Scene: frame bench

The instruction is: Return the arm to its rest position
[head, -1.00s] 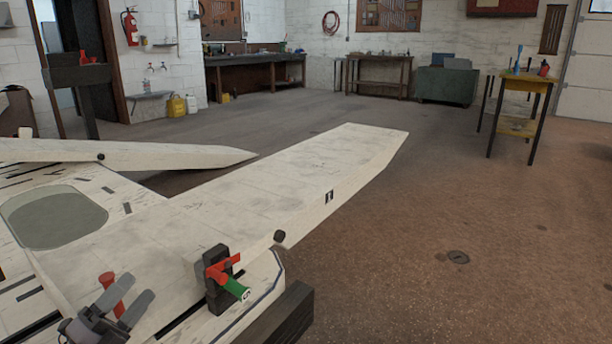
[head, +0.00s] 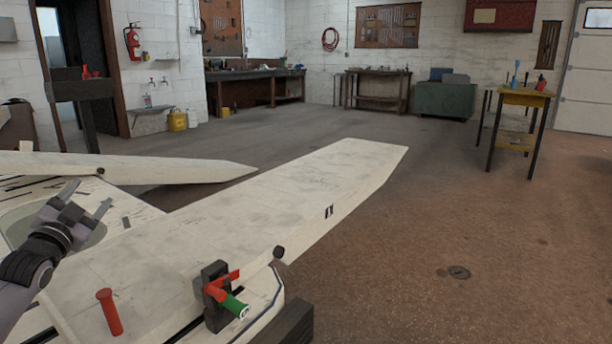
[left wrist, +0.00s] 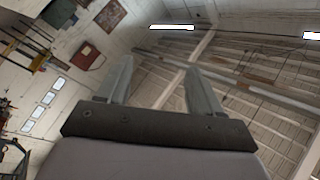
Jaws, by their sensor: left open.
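My left gripper (head: 90,200) is raised at the left of the head view, its fingers pointing up and apart with nothing between them. In the left wrist view the open fingers (left wrist: 160,90) point toward the ceiling and the far wall. Behind the gripper lies the pale wooden frame (head: 290,195) with its long beams. My right gripper is not in view.
A dark clamp-like block (head: 214,290) with a red lever and a green handle (head: 234,306) sits at the frame's near edge. A yellow-topped table (head: 524,97) stands at the back right. The floor (head: 440,220) to the right is largely clear.

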